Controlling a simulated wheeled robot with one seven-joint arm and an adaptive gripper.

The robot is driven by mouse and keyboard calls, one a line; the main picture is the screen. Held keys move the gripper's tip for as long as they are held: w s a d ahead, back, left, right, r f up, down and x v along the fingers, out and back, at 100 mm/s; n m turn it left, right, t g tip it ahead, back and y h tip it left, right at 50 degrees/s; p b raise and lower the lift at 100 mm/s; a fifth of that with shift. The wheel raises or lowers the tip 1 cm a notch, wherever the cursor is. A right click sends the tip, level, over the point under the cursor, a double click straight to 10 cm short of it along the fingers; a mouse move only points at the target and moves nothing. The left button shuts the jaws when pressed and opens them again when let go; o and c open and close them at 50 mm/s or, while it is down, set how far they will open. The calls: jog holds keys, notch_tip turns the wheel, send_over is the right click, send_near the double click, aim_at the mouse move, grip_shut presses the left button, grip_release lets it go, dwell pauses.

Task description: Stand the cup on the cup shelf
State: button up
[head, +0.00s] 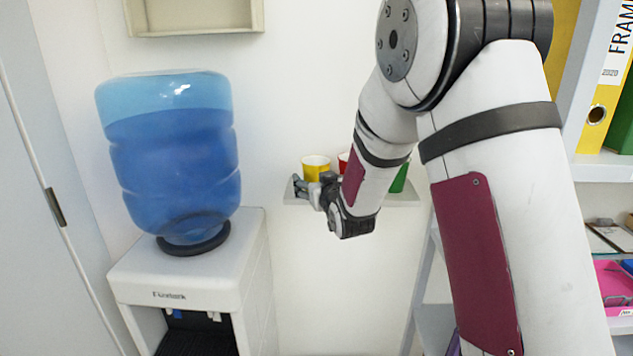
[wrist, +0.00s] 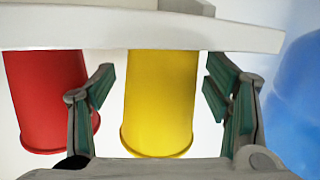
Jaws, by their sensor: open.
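A yellow cup (head: 316,167) is upright at the left end of the small white cup shelf (head: 405,199) on the wall. My gripper (head: 305,189) is in front of it at shelf height. In the wrist view, where the picture is upside down, the yellow cup (wrist: 160,100) lies between the spread fingers of my gripper (wrist: 158,80). Gaps show on both sides, so the fingers do not grip it. Its base end meets the shelf edge (wrist: 130,30). A red cup (wrist: 45,100) is beside it, mostly hidden behind my arm in the head view (head: 343,159).
A green cup (head: 400,179) stands at the shelf's right, partly behind my arm. A water dispenser (head: 190,270) with a big blue bottle (head: 172,160) stands at left. Shelves with binders (head: 603,90) are at right. A wall box (head: 195,17) hangs above.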

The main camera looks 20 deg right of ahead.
jog(key=s+a+r+g, duration=0.1)
jog(key=s+g, duration=1.2)
jog(key=s, duration=3.7)
jog(key=shift+s+r+m+g, duration=0.15)
jog(key=shift+r+m+g, duration=0.25)
jog(key=shift+r, duration=0.3)
notch_tip(320, 180, up, 10)
jog(key=t+p, duration=0.1)
jog(key=p, duration=0.7)
jog(key=shift+f+t, duration=0.2)
jog(key=shift+t, duration=0.2)
